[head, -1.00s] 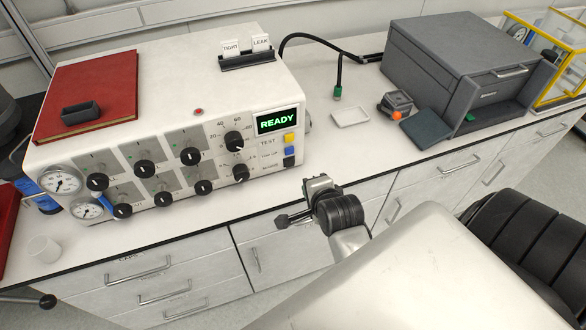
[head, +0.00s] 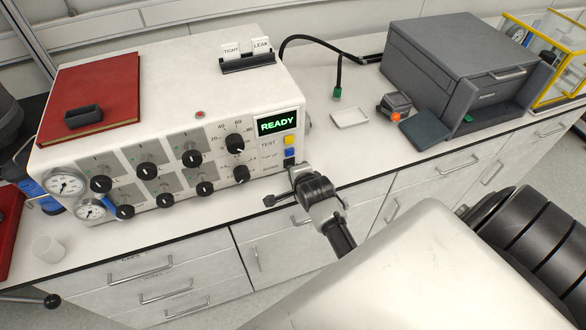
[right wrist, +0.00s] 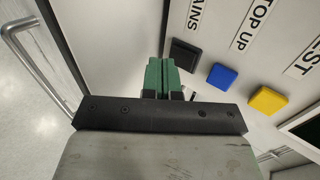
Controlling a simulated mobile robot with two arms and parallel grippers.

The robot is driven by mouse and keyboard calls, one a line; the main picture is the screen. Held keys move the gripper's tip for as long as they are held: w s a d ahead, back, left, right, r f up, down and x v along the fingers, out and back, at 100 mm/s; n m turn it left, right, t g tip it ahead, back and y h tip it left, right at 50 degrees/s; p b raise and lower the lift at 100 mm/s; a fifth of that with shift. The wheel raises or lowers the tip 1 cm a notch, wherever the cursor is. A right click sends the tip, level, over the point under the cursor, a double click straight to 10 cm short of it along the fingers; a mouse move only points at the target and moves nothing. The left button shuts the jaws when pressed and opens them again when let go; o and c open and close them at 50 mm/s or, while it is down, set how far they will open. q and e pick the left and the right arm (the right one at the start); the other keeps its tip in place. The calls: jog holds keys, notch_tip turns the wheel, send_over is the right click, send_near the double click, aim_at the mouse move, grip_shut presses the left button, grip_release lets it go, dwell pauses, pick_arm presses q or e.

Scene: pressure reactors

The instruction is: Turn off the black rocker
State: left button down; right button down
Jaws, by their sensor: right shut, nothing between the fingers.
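The black rocker (right wrist: 188,55) is beside a partly visible label ending in "AINS" on the white front panel in the right wrist view. In the head view the rocker (head: 289,162) is at the lower right of the white control box (head: 180,60), partly hidden by my gripper. Its on or off position cannot be told. My right gripper (head: 294,171) is close in front of the panel's lower right corner. In the right wrist view its green fingertips (right wrist: 161,75) are shut and empty, left of the rocker; contact is not visible. My left gripper is not in view.
A blue button (right wrist: 222,76) and a yellow button (right wrist: 267,100) are in line with the rocker. The display (head: 277,122) reads READY. Several black knobs and two gauges fill the panel's left. A white tray (head: 350,118) and grey case (head: 460,70) stand to the right.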

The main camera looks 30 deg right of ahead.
aim_at(290, 163)
jog(key=shift+w+d+f, duration=0.1)
jog(key=shift+w+d, duration=0.05)
jog(key=shift+w, duration=0.35)
jog(key=shift+w+d+f, duration=0.1)
jog(key=shift+w, duration=0.4)
jog(key=shift+f, duration=0.15)
jog(key=shift+w+t+b, duration=0.15)
jog(key=shift+t+b, duration=0.25)
jog(key=shift+b, duration=0.05)
jog(key=shift+r+p, duration=1.05)
jog(key=shift+p, duration=0.05)
jog(key=shift+f, duration=0.1)
